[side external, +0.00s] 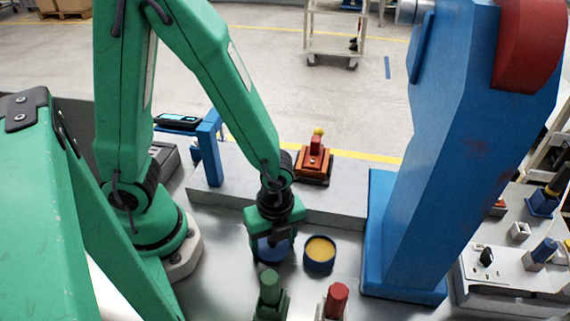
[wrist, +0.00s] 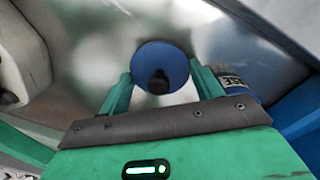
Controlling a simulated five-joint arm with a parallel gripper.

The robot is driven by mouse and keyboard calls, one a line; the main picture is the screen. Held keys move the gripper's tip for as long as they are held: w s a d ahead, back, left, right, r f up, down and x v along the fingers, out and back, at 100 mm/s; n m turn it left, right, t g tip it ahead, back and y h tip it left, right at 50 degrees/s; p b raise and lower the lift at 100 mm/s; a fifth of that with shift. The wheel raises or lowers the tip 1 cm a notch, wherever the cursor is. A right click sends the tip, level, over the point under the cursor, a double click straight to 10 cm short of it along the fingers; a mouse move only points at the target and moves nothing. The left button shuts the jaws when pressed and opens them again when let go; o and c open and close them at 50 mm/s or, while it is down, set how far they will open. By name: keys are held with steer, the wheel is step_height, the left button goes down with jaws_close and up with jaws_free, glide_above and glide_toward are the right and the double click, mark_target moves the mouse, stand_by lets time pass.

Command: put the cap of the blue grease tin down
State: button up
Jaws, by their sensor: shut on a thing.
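The blue cap (wrist: 152,56) is a round disc with a dark knob, between the fingers of my gripper (wrist: 160,76) in the wrist view. In the side external view my gripper (side external: 274,232) points down and is shut on the cap (side external: 266,250), which is partly hidden. I cannot tell whether the cap touches the bench. The blue grease tin (side external: 320,262) stands upright and open just right of the gripper, with yellow grease inside. In the wrist view the tin (wrist: 238,90) shows beside the right finger, partly hidden.
A green-topped device (side external: 269,290) and a red-topped device (side external: 337,301) stand in front. A raised grey ledge (side external: 232,190) runs behind, bearing an orange device (side external: 313,165). A large blue column (side external: 440,180) bounds the right. Bare bench (side external: 222,245) shows left of the gripper.

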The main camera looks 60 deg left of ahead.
steer(key=shift+f, duration=0.1)
steer(key=o, duration=1)
steer(key=shift+o, duration=0.2)
steer(key=shift+r, duration=0.2)
step_height(320, 180, up, 12)
steer(key=shift+w, duration=0.4)
steer(key=shift+f, duration=0.1)
stand_by(0.3)
steer(key=w+a+r+n+t, duration=0.1)
steer(key=a+r+n+t, duration=0.5)
steer(key=a+r+n, duration=0.6)
steer(key=shift+n, duration=3.9)
